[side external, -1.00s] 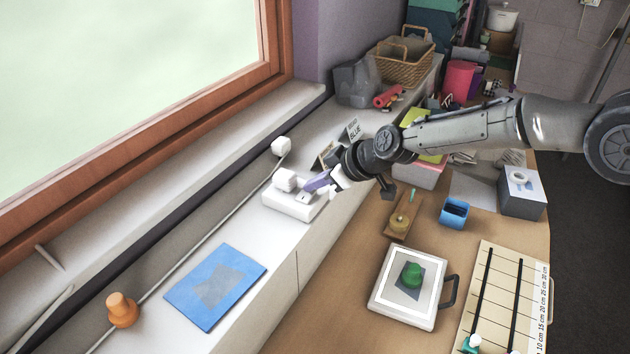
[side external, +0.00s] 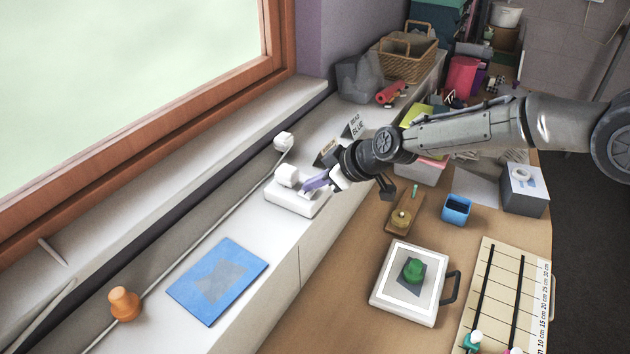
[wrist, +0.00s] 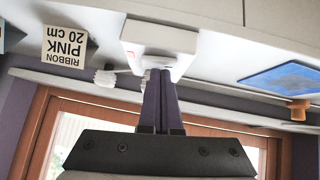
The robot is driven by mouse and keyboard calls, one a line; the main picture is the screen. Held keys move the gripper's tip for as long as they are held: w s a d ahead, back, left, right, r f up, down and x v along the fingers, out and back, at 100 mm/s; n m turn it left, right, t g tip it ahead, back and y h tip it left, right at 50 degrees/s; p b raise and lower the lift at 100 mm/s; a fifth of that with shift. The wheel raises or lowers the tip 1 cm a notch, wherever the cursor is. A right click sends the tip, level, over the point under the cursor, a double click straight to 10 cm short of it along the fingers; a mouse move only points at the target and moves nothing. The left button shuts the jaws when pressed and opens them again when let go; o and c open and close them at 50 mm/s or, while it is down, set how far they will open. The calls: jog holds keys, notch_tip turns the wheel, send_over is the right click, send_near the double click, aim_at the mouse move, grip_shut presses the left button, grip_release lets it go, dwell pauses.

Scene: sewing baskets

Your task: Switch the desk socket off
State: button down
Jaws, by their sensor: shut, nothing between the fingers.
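The desk socket is a white box (side external: 290,199) on the white ledge below the window, with a white plug (side external: 287,175) on its far left part. My gripper (side external: 308,187) has purple fingers, shut together and empty, with the tips at the socket's top and covering its switch area. In the wrist view the shut fingers (wrist: 160,72) reach the edge of the white socket box (wrist: 160,36). The switch is hidden behind them, so its position cannot be told. I cannot tell if the tips touch it.
A white cord runs along the ledge past a white knob (side external: 284,141) to an orange knob (side external: 124,304). A blue mat (side external: 240,262) lies left of the socket. A label card (side external: 353,127) stands behind.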

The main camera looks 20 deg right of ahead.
jog(key=shift+r, duration=0.5)
jog(key=r, duration=0.2)
jog(key=s+r, duration=0.1)
jog(key=r, duration=0.1)
jog(key=shift+d, duration=0.1)
jog(key=v, duration=0.8)
jog(key=shift+s+d+r, duration=0.15)
jog(key=shift+s+d, duration=0.05)
jog(key=shift+s, duration=0.1)
jog(key=shift+w+d+r, duration=0.1)
jog(key=shift+w+d, duration=0.3)
jog(key=shift+d, duration=0.2)
